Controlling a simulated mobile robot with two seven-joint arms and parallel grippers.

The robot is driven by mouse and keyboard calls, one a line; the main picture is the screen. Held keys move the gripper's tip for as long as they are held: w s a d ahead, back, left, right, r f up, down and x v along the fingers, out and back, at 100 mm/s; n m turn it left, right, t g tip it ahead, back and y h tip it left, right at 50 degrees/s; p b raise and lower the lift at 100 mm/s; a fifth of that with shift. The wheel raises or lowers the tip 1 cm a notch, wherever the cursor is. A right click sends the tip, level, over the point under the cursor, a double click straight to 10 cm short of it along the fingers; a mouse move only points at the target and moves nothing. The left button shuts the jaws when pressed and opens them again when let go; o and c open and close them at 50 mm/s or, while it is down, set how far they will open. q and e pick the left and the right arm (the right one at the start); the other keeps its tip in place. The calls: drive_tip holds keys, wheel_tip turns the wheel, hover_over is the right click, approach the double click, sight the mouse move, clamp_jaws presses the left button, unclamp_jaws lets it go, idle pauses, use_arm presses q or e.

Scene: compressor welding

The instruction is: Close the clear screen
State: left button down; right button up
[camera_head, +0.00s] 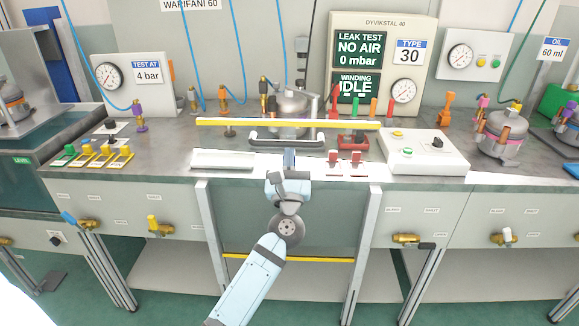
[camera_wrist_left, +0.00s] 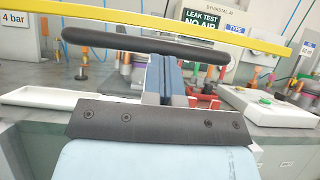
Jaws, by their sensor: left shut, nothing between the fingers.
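The clear screen shows as a see-through panel with a yellow top edge (camera_head: 288,123) and a dark, pale-edged handle (camera_head: 286,140) below that edge. Its top stands above the bench front, between two grey upright posts. My left gripper (camera_head: 289,158) is in front of the screen, with its fingers pointing up just below the middle of the handle. In the left wrist view the shut, empty fingers (camera_wrist_left: 170,78) reach up to the dark handle (camera_wrist_left: 145,46), below the yellow edge (camera_wrist_left: 150,24). I cannot tell whether they touch it. My right gripper is out of view.
Behind the screen stands a grey compressor (camera_head: 290,103). A white tray (camera_head: 222,159) lies left of my gripper, and a white control box (camera_head: 422,152) stands to the right. A lower yellow bar (camera_head: 288,258) spans the posts. Hoses hang above the bench.

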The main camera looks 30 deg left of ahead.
use_arm(q)
wheel_tip(320, 180, up, 6)
drive_tip(key=p, duration=0.3)
drive_tip(key=s+d+f+m+t+h+b, duration=0.3)
drive_tip(key=s+d+f+m+h, duration=0.95)
drive_tip(key=m, duration=0.65)
drive_tip(key=s+d+f+m+g+h, duration=0.25)
drive_tip(key=s+f+m+g, duration=0.35)
drive_tip(key=f+m, duration=0.55)
drive_tip(key=s+d+f+m+g+h, duration=0.2)
drive_tip(key=s+d+f+m+g, duration=0.35)
drive_tip(key=m, duration=0.85)
drive_tip(key=s+a+r+p, duration=0.1)
drive_tip(key=r+p, duration=0.5)
drive_tip(key=p, duration=0.7)
drive_tip(key=s+a+r+g+p, duration=0.1)
drive_tip(key=a+r+p, duration=0.2)
drive_tip(key=r+p, duration=0.4)
drive_tip(key=m+p, duration=0.1)
drive_tip(key=p, duration=0.5)
drive_tip(key=shift+s+r+y+p, duration=0.2)
drive_tip(key=shift+s+y+p, duration=0.1)
drive_tip(key=shift+y+p, duration=0.1)
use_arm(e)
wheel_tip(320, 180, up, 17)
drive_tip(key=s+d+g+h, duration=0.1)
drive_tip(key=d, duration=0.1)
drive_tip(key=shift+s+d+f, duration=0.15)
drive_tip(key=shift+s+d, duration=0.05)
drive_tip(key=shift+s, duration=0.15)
